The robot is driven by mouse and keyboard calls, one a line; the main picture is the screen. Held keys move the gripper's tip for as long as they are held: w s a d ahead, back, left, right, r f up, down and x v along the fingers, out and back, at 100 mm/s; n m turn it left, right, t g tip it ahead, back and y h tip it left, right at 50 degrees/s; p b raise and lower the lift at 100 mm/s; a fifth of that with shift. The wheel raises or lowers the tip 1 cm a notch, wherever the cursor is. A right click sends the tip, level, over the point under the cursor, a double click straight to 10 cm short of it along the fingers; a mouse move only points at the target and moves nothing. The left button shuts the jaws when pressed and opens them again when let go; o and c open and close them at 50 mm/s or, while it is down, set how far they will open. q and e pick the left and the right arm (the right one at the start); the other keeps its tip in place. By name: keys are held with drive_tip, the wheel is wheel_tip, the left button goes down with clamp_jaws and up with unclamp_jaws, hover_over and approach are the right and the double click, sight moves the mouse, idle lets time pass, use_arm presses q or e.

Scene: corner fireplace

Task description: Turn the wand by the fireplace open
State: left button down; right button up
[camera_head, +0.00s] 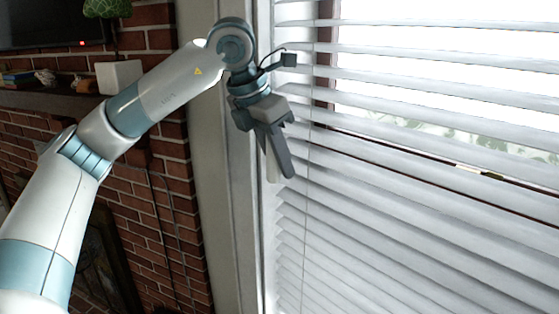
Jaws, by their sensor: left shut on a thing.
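White window blinds (420,215) fill the right half of the head view. The upper slats have gaps with bright outdoors between them; the lower slats look closer together. My left gripper (279,165) is at the left edge of the blinds, fingers pointing down. It is shut on the wand (271,168), of which only a short pale piece shows at the fingers. The rest of the wand is hidden by the gripper or blends with the white frame. My right gripper is not in view.
A red brick fireplace wall (170,215) stands at the left, with a dark mantel shelf (50,102). On it are a white pot (118,77) with a green plant and some books (18,79). A dark screen (50,22) is above. A thin cord (305,215) hangs before the slats.

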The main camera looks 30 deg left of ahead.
use_arm(q)
drive_tip(key=m+h+b, duration=0.1)
drive_tip(key=m+b, duration=0.1)
drive_tip(key=m, duration=0.1)
drive_tip(key=shift+s+d+g, duration=0.1)
drive_tip(key=shift+d+g, duration=0.05)
drive_tip(key=shift+g, duration=0.25)
drive_tip(key=c, duration=1.6)
unclamp_jaws()
drive_tip(key=shift+o, duration=0.2)
